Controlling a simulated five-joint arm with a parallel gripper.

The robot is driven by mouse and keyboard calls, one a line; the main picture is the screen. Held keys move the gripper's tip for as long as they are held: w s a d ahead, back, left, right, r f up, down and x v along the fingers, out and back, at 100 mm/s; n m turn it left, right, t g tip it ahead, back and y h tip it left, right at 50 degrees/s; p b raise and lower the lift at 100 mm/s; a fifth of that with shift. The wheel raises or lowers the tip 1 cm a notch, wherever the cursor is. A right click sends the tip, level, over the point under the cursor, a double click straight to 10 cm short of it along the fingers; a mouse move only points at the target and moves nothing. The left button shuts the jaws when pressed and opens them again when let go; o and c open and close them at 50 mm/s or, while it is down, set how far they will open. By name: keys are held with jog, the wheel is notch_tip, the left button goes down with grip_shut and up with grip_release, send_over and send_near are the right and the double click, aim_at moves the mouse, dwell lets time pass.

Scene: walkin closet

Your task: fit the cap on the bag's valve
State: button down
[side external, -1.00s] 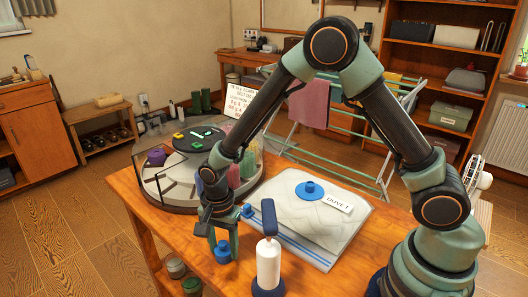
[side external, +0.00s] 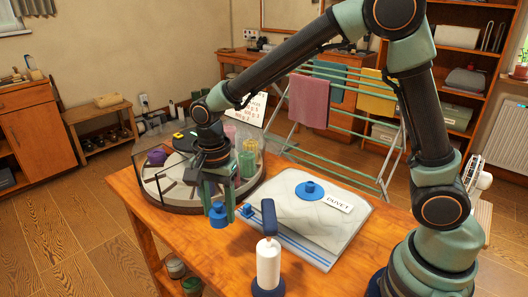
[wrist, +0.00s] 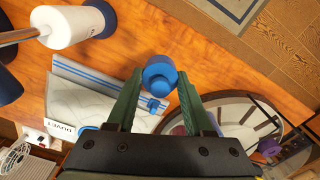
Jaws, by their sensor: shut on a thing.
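My gripper (side external: 218,205) is shut on a blue cap (side external: 218,222) and holds it above the table. In the wrist view the cap (wrist: 160,76) sits between the tips of my gripper (wrist: 160,70). The clear flat bag (side external: 320,228) with a "DUVET" label lies on the table, to the right of my gripper. Its round blue valve (side external: 309,188) stands on the upper part of the bag, away from the cap. A small blue piece (side external: 247,211) is at the bag's left edge, close beside my gripper. In the wrist view the valve is not clearly visible.
A white cylinder with a blue base and handle (side external: 268,265) stands upright at the table's front, near the bag. A round divided carousel with clear walls (side external: 165,205) holds several coloured things behind my gripper. A drying rack (side external: 345,125) stands behind the table.

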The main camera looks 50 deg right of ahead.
notch_tip(320, 180, up, 8)
jog(key=shift+f, duration=0.15)
jog(key=d+m, duration=0.5)
jog(key=d, duration=0.8)
jog(key=m, duration=0.7)
send_over(311, 183)
jog(key=shift+f, duration=3.8)
jog(key=shift+f, duration=1.9)
jog(key=shift+c, duration=1)
grip_release()
